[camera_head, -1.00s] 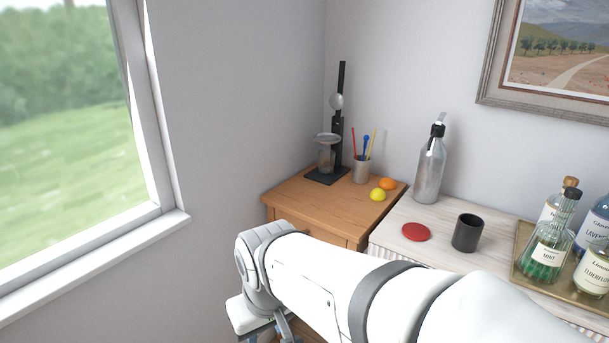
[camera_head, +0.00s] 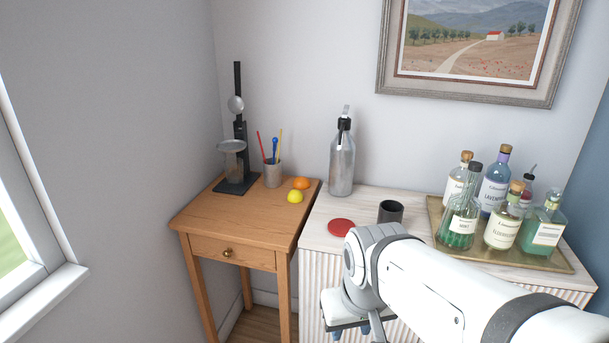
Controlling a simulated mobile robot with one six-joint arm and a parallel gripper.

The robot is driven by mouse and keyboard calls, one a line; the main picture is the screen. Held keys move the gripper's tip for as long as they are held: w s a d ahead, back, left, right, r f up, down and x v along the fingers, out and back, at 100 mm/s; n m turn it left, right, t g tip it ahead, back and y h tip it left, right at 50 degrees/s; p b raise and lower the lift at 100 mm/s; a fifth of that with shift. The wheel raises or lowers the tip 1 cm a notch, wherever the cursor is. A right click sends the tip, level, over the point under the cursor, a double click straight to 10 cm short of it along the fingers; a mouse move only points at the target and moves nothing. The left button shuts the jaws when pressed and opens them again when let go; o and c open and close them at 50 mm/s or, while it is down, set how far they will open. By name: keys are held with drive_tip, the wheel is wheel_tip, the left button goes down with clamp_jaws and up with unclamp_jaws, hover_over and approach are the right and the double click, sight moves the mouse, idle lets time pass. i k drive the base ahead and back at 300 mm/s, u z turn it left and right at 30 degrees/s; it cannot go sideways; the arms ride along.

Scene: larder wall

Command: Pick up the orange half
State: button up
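The orange half (camera_head: 301,183) lies on the small wooden table, near its right back edge. A yellow lemon half (camera_head: 295,197) sits just in front of it, close or touching. My gripper (camera_head: 364,329) hangs low in front of the pale sideboard, at the lower end of my white arm. It is well to the right of and nearer than the orange half. Its fingers are partly cut off by the frame's bottom edge, so I cannot tell whether it is open or shut.
On the wooden table (camera_head: 215,220) stand a black press (camera_head: 238,150) and a cup of stirrers (camera_head: 272,174). The sideboard (camera_head: 318,222) holds a metal siphon (camera_head: 341,160), a red coaster (camera_head: 341,227), a dark cup (camera_head: 390,211) and a tray (camera_head: 480,256) of bottles. The table's front left is clear.

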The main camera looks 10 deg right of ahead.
sight(301, 181)
drive_tip(key=i, duration=1)
drive_tip(key=z, duration=0.1)
